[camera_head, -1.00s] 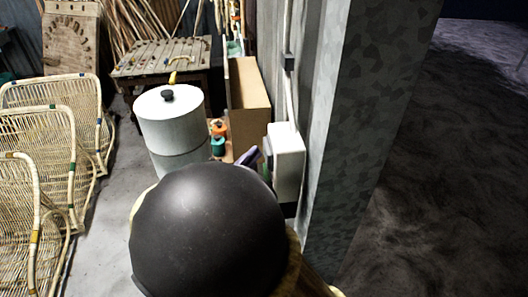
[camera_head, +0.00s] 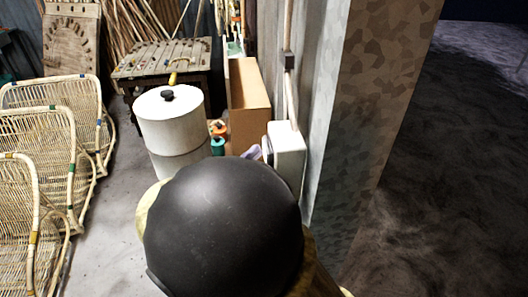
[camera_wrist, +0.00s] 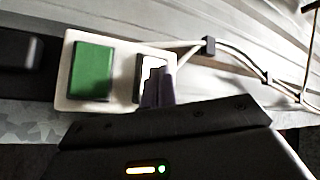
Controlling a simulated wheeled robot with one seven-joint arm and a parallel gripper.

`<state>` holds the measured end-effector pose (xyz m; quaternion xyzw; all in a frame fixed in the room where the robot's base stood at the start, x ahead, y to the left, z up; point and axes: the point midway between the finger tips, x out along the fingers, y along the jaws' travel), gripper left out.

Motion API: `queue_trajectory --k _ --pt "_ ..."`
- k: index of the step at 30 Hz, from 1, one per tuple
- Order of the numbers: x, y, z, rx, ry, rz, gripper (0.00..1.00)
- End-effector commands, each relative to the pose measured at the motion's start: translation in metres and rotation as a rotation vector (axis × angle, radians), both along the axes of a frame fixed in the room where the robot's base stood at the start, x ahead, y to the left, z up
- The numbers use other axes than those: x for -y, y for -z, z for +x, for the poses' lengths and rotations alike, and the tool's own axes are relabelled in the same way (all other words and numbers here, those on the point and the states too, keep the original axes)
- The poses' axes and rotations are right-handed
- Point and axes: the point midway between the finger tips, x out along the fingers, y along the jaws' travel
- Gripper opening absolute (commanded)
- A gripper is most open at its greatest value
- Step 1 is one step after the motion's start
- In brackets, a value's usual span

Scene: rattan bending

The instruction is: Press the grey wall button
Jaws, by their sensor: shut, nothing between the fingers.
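A white switch box (camera_head: 288,152) is fixed to the wall by the pillar. In the wrist view its plate (camera_wrist: 119,104) carries a green button (camera_wrist: 91,71) on the left and a second, pale grey button (camera_wrist: 151,67) in a dark frame on the right. My gripper (camera_wrist: 157,88) is shut and empty, its purple fingertips over the lower part of the grey button. Whether they touch it or it is pushed in, I cannot tell. In the head view my gripper (camera_head: 252,152) shows only as a purple tip beside the box; my dark arm link hides the rest.
A cardboard box (camera_head: 249,104) stands against the wall behind the switch box. A white lidded drum (camera_head: 172,125), a wooden bench (camera_head: 160,58) and rattan chair frames (camera_head: 45,135) stand to the left. The pillar (camera_head: 365,110) is close on the right. A cable (camera_wrist: 240,58) runs along the wall.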

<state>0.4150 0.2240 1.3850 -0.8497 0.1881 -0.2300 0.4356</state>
Motion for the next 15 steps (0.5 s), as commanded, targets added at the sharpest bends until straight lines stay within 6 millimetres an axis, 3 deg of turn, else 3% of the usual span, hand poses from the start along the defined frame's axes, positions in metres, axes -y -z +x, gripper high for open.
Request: queue_trajectory --k 8,15 --pt "-0.001 0.000 0.000 0.000 -0.001 0.000 0.00" --pt "-0.017 0.001 -0.004 0.000 -0.005 0.000 0.00"
